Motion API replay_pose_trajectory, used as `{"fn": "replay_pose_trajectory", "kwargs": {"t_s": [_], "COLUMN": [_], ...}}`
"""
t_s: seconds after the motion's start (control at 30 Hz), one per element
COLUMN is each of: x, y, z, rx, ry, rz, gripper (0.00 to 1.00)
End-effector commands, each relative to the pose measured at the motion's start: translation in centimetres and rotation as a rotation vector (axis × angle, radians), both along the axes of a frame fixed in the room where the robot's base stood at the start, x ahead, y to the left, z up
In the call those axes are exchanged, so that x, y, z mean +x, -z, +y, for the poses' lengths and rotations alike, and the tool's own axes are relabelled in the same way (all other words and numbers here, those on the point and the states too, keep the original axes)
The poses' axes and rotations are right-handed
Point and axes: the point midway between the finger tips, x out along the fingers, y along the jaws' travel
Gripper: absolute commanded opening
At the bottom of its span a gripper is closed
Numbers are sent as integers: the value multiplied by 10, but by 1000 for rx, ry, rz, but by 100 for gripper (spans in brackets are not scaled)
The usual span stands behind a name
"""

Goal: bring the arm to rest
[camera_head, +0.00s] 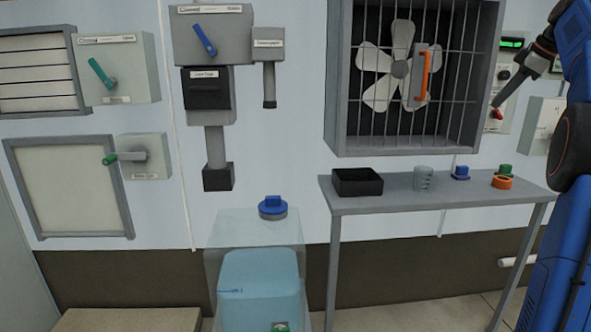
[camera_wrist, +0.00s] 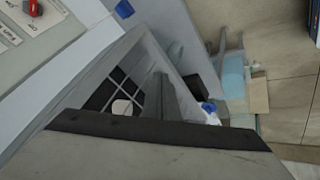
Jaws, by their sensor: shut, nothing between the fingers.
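My blue arm (camera_head: 572,50) is raised at the right edge of the head view, with part of it cut off by the frame. My gripper (camera_head: 498,103) is dark and shut, with nothing held. It points down and left in front of the wall panel. Its tip appears close to a red knob (camera_head: 497,114) on that panel; I cannot tell whether they touch. A red knob also shows in the top left corner of the wrist view (camera_wrist: 31,7).
A grey table (camera_head: 400,198) stands below the caged fan (camera_head: 400,68), carrying a black bin (camera_head: 357,182), a grey-green cylinder (camera_head: 423,179) and small blue, green and orange parts. A clear tank (camera_head: 212,245) with a blue-topped cap (camera_head: 272,207) stands left of the table.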

Motion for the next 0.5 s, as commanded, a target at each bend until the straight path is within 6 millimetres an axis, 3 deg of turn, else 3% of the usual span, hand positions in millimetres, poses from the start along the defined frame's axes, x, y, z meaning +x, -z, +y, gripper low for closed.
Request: {"fn": "replay_pose_trajectory", "kwargs": {"t_s": [0.03, 0.1, 0.27, 0.5], "x": [-4, -10, -29, -72], "y": [1, 7, 23, 60], "z": [22, 47, 104, 181], "rx": [14, 35, 76, 124], "ry": [22, 65, 162, 299], "rz": [13, 33, 76, 133], "gripper": [0, 0, 0, 0]}}
